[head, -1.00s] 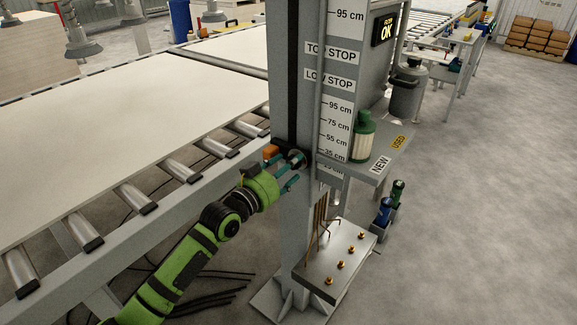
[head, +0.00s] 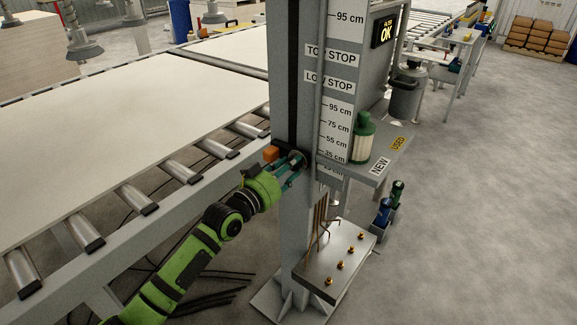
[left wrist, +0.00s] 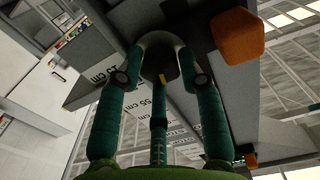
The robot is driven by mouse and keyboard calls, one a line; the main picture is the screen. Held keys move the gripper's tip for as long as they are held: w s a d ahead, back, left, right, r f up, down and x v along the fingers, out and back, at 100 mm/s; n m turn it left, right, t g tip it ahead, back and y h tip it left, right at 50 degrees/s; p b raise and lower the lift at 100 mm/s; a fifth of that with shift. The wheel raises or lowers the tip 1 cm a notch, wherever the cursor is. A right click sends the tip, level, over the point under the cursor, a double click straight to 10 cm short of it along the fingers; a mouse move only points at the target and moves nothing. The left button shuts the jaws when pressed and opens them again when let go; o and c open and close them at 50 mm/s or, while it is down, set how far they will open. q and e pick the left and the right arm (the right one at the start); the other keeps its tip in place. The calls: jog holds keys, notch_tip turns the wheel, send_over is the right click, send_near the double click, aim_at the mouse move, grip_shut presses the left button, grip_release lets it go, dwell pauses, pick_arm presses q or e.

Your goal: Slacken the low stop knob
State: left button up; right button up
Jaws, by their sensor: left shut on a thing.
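The low stop knob (head: 304,159) is a dark round knob on the side of the grey column, mostly hidden by my fingers in the head view. In the left wrist view the knob (left wrist: 160,62) is dark with a small yellow mark and a pale rim around it. My left gripper (head: 293,166), with teal fingers, reaches it from the lower left and is shut on it. The fingers also show around the knob in the left wrist view (left wrist: 160,84). A "LOW STOP" label (head: 329,82) is higher on the column. My right gripper is not in view.
An orange block (head: 271,153) sits on the column just left of the knob, close to my fingers. The roller conveyor (head: 180,172) runs at the left. A shelf (head: 398,151) with a green-topped filter (head: 362,140) juts out at the right. A plate with brass studs (head: 335,262) stands below.

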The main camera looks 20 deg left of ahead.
pick_arm(q)
jog(key=shift+a+r+n+p, duration=0.15)
jog(key=shift+n+p, duration=0.3)
jog(key=shift+n, duration=0.85)
jog(key=shift+d+r+n+p, duration=0.1)
jog(key=shift+n+p, duration=0.35)
jog(key=shift+n, duration=0.85)
jog(key=o, duration=1.2)
jog(key=shift+w, duration=0.1)
jog(key=shift+c, duration=0.2)
jog(key=shift+f, duration=0.1)
